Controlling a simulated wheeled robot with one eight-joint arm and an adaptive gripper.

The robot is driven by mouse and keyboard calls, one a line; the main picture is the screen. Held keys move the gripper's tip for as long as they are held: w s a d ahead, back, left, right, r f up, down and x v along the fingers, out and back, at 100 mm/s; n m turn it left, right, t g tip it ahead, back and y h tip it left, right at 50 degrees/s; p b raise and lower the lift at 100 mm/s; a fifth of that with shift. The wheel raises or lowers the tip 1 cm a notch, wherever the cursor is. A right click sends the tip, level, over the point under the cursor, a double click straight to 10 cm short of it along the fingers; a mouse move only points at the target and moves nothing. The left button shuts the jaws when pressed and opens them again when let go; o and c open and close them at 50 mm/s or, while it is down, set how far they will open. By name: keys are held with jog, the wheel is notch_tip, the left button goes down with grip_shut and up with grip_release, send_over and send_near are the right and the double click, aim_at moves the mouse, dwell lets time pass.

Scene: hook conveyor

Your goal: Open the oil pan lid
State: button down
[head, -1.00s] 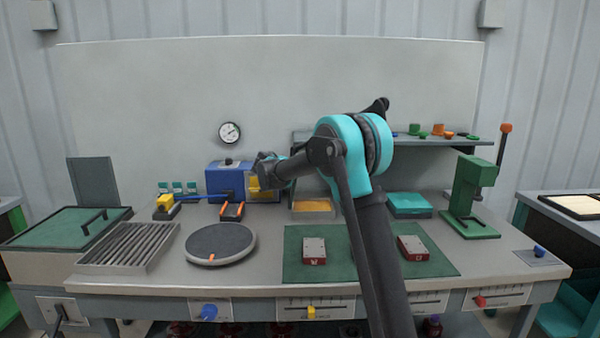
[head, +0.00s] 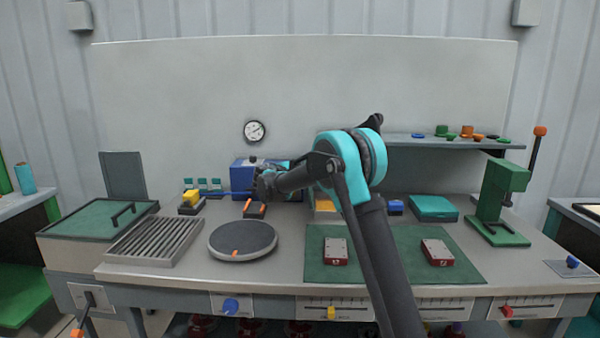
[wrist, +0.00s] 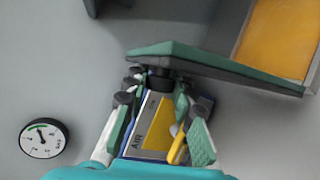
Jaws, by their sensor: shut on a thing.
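The pan (head: 325,204) is partly hidden behind my arm in the head view, its orange content showing. The same orange content (wrist: 280,38) fills the upper right of the wrist view, uncovered, inside a grey rim. A flat dark lid with a green edge (wrist: 215,62) shows nearly edge-on beside it; I cannot tell whether they touch. My gripper (wrist: 160,88) is shut on the dark knob (wrist: 160,80) of this lid. In the head view my gripper (head: 264,186) is in front of the blue box, and the lid is not clear there.
A blue AIR box (wrist: 148,135) lies behind the gripper. A gauge (head: 254,131) is on the back wall. A round grey turntable (head: 243,240), a slatted rack (head: 155,240) and a green-topped box (head: 90,221) with a handle stand to the left. A shelf (head: 440,143) is at back right.

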jog(key=c, duration=1.2)
grip_release()
jog(key=v, duration=1.2)
jog(key=shift+a, duration=0.1)
